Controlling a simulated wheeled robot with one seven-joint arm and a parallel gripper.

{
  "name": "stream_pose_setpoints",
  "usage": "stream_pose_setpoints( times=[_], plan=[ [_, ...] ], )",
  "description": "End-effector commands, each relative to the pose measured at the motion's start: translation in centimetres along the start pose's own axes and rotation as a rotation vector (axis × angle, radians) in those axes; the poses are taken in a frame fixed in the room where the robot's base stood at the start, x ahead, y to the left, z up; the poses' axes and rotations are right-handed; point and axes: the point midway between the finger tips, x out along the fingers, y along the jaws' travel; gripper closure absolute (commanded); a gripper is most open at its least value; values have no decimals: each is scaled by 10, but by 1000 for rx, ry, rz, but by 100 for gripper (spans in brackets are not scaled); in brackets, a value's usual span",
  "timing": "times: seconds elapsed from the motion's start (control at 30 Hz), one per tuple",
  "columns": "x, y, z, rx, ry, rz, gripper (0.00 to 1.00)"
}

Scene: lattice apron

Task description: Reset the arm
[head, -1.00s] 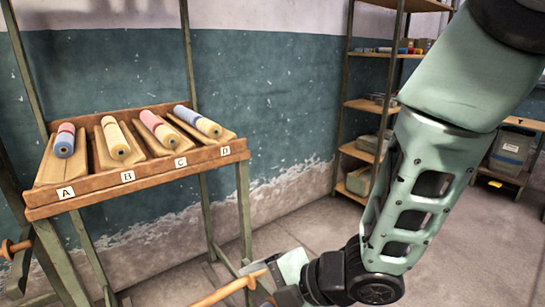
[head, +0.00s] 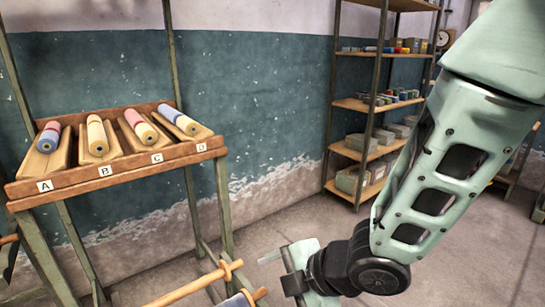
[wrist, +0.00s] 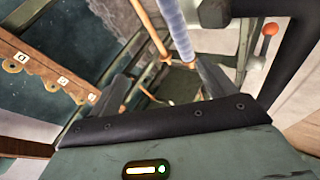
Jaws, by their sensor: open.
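My gripper (head: 272,258) is low in the middle of the head view, at the end of my green arm. In the wrist view my gripper (wrist: 165,88) has its two fingers spread apart, with nothing held between them. Beyond the fingers a blue roll (wrist: 175,30) and wooden rods (wrist: 145,15) show, apart from the gripper as far as I can tell. In the head view a wooden rod (head: 205,283) lies left of the gripper, and part of a blue roll (head: 238,300) shows at the bottom edge.
A wooden rack (head: 120,173) at left holds several coloured rolls in slots labelled A to D. A metal shelf unit (head: 362,104) with boxes and small items stands behind my arm. Open concrete floor (head: 440,270) lies at the lower right.

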Motion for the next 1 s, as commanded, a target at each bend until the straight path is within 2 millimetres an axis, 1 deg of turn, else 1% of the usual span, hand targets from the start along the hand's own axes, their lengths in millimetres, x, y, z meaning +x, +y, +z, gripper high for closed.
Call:
stream_pose_setpoints(
  times=[0.17, 0.27, 0.33, 0.47, 0.5, 0.6, 0.83, 0.87, 0.9, 1.0],
  plan=[
    [-22, 0, 12, 202, -116, -32, 17],
    [-39, -5, 18, 355, -198, -58, 17],
    [-56, -12, 21, 492, -268, -79, 17],
    [-95, -34, 21, 787, -417, -132, 17],
    [-106, -42, 20, 868, -460, -150, 17],
    [-132, -62, 13, 1046, -555, -189, 17],
    [-181, -102, -11, 1367, -743, -269, 17],
    [-178, -110, -10, 1384, -756, -276, 17],
    [-167, -117, -4, 1377, -753, -276, 17],
    [-153, -128, 2, 1373, -751, -276, 17]
  ],
)
